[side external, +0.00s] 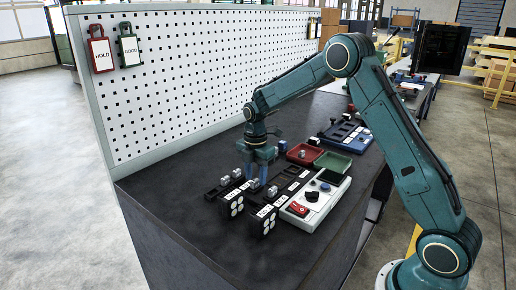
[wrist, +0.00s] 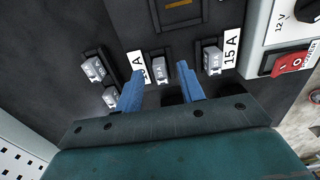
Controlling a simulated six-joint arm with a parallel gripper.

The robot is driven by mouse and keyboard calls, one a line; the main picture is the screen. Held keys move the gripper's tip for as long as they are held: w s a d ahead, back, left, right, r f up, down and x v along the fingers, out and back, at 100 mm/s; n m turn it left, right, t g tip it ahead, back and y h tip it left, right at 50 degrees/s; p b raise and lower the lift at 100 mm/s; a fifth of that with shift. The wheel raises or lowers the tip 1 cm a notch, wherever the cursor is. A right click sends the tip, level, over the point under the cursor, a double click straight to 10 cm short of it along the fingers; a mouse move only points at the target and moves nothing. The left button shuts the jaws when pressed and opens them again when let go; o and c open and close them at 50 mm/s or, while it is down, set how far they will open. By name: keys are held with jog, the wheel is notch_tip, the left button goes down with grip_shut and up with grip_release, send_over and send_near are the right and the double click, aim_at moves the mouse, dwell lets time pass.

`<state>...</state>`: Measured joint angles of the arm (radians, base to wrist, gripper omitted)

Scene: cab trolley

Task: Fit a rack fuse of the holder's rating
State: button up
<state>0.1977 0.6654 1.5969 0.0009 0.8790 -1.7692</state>
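My gripper (wrist: 160,72) is open, its two blue fingers apart and pointing down. In the wrist view a grey fuse (wrist: 158,70) lies between the fingertips in line of sight; I cannot tell whether they touch it. A label ending in "A" (wrist: 141,68) beside it is partly hidden by the left finger. Another grey fuse (wrist: 213,60) sits in a black holder marked 15 A (wrist: 231,49). Two more grey fuses (wrist: 94,69) (wrist: 112,97) are at the left. The fuse print is too small to read. In the side view my gripper (side external: 260,178) is low over the black fuse holders (side external: 267,222).
A white power unit (side external: 325,199) with a red switch (side external: 298,209) stands right of the holders. Behind are a red tray (side external: 303,154), a green tray (side external: 333,164) and a blue unit (side external: 345,137). HOLD (side external: 100,54) and GOOD (side external: 130,50) tags hang on the pegboard (side external: 190,75). The bench front-left is clear.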

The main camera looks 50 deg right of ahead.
aim_at(256, 180)
notch_tip(256, 180, up, 12)
jog(key=shift+r, duration=0.25)
dwell(0.3)
jog(key=s+a+r+m+t, duration=0.1)
jog(key=s+a+r+m, duration=0.3)
jog(key=s, duration=0.3)
jog(key=s+a+r+m+t, duration=0.2)
jog(key=s+r+m, duration=0.2)
jog(key=s+r, duration=0.3)
jog(key=s+a+f+m+t, duration=0.1)
jog(key=s+a+f+m, duration=0.1)
jog(key=s+m, duration=0.3)
jog(key=s+a+f+m+t, duration=0.1)
jog(key=s+m, duration=0.4)
jog(key=s, duration=0.8)
jog(key=shift+a+f+t, duration=0.3)
jog(key=shift+a+f, duration=0.2)
jog(key=shift+f, duration=0.2)
